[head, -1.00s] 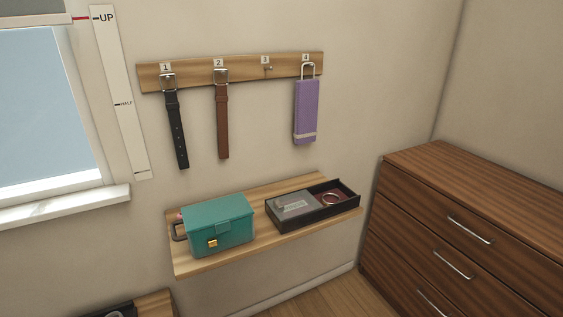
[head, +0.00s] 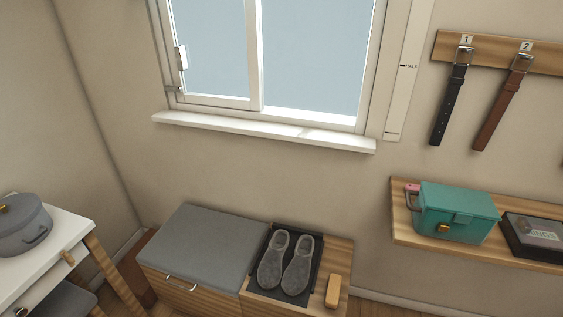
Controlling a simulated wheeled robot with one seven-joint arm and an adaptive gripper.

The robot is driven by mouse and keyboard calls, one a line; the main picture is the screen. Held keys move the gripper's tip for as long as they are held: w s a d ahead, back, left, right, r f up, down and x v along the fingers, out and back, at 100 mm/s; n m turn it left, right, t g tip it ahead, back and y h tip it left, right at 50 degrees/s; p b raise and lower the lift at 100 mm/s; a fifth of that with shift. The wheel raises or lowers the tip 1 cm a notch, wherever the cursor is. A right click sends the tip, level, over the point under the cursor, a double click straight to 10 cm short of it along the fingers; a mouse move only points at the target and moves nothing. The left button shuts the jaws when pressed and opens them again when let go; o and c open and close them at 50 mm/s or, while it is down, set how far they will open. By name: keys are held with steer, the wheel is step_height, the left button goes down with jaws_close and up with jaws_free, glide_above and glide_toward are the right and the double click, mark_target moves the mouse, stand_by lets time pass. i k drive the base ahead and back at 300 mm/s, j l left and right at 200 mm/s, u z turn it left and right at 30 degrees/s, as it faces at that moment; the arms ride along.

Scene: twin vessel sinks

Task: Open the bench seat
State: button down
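The bench (head: 342,262) stands low against the wall under the window, with a wooden body. Its grey padded seat (head: 203,247) covers the left part and lies flat, closed down on the box. A metal handle (head: 183,283) shows on the wooden front just below the seat's front edge. A pair of grey shoes (head: 286,263) rests on a dark tray on the bench's right part, beside the seat. My gripper is not in view.
A wooden block or brush (head: 333,291) lies at the bench's right end. A white table (head: 50,251) with a grey pot (head: 22,224) stands at the left. A wall shelf (head: 408,229) holding a teal box (head: 456,212) juts out at the right.

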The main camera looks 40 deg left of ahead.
mark_target(212, 250)
steer(key=u, duration=1.9)
steer(key=i+l+u, duration=0.4)
steer(key=l, duration=0.15)
steer(key=l+u, duration=0.15)
steer(key=l, duration=0.15)
